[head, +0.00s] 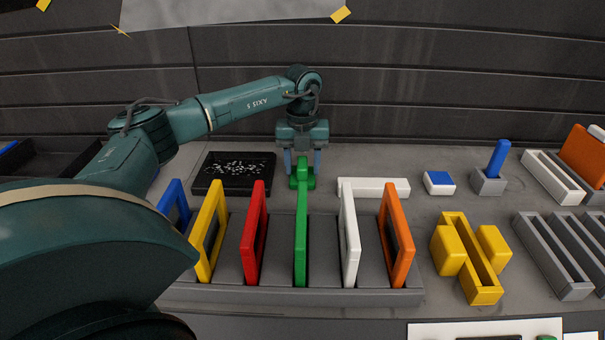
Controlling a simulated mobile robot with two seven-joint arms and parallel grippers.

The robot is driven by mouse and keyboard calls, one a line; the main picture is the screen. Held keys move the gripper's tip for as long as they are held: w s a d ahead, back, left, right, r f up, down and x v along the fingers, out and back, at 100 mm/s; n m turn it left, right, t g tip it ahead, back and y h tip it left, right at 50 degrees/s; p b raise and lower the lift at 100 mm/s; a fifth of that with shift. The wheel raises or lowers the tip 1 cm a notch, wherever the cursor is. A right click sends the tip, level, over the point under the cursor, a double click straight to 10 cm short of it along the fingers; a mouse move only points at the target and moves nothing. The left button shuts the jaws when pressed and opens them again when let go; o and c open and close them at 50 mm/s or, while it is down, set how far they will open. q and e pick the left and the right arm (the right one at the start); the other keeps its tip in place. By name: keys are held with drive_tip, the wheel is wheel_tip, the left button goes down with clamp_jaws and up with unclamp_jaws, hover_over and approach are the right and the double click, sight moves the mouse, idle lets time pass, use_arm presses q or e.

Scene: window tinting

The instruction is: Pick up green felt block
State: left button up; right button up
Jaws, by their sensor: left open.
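A green block (302,176) stands on the grey bench behind the rack, partly hidden by the upright green piece (301,240) in front of it. My left gripper (302,164) points down over the green block, with one blue-grey finger on each side of it. The jaws are open, and I cannot tell whether either finger touches the block. My right gripper is not in view.
A grey slotted rack (330,297) in front holds several upright coloured frames close to the green block. A black tray (236,189) lies left of the gripper, and a white bar (385,187) lies to the right. A blue-and-white block (439,182) is farther right.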

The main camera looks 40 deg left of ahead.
sight(302, 162)
use_arm(q)
drive_tip(key=shift+c, duration=0.5)
clamp_jaws()
drive_tip(key=shift+r, duration=0.1)
wheel_tip(302, 162, up, 18)
drive_tip(key=p, duration=0.1)
idle(0.5)
drive_tip(key=c, duration=0.6)
unclamp_jaws()
drive_tip(key=shift+c, duration=1.4)
